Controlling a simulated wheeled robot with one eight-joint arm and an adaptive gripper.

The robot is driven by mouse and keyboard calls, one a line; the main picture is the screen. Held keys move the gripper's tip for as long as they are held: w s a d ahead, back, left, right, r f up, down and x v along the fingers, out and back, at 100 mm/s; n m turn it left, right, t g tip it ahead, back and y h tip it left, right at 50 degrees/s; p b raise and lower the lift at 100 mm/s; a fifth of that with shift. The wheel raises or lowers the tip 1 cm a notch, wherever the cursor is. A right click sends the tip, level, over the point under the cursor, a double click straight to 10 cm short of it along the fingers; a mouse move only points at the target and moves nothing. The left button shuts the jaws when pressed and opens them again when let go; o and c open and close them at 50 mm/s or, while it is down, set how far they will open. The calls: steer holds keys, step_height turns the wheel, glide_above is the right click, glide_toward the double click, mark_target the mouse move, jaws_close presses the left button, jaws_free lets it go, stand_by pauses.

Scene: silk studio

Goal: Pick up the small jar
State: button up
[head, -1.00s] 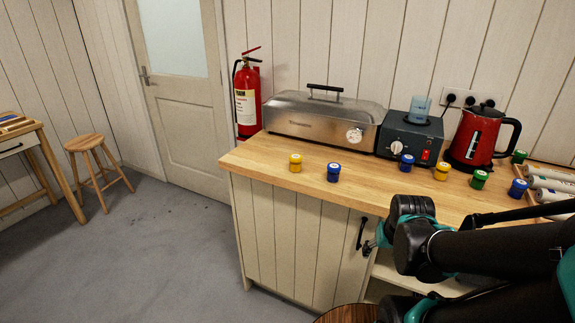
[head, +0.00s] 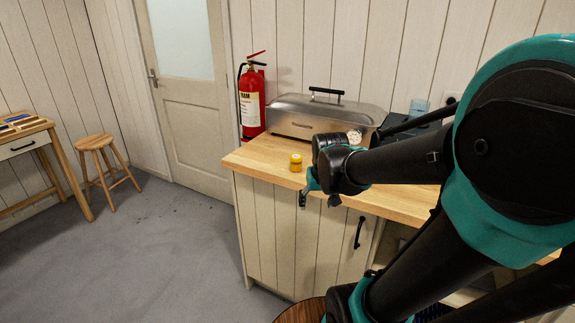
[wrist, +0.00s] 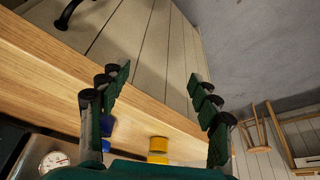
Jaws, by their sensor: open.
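Several small jars were spread along the counter a second ago; the head view now shows only a yellow-lidded jar (head: 295,163), upright near the counter's left end. In the wrist view, a yellow jar (wrist: 158,150) and a blue jar (wrist: 107,128) stand on the counter near the base of my fingers. The frames do not tell which jar is meant. My gripper (wrist: 158,80) is open and empty, its fingers spread wide. In the head view my gripper (head: 308,190) is at the counter's front edge, just right of the yellow jar and apart from it.
The wooden counter (head: 257,157) carries a metal steamer box (head: 290,116) with a dial and a dark appliance (head: 398,117) behind. A black cabinet handle (head: 359,232) sticks out below. A fire extinguisher (head: 251,103) hangs left. Floor is open in front of the door; a stool (head: 95,145) stands farther left.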

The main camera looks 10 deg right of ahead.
glide_toward(296, 157)
steer(key=shift+m, duration=0.3)
steer(key=x, duration=1.1)
steer(key=shift+f, duration=0.45)
steer(key=c, duration=1.3)
steer(key=shift+r, duration=0.1)
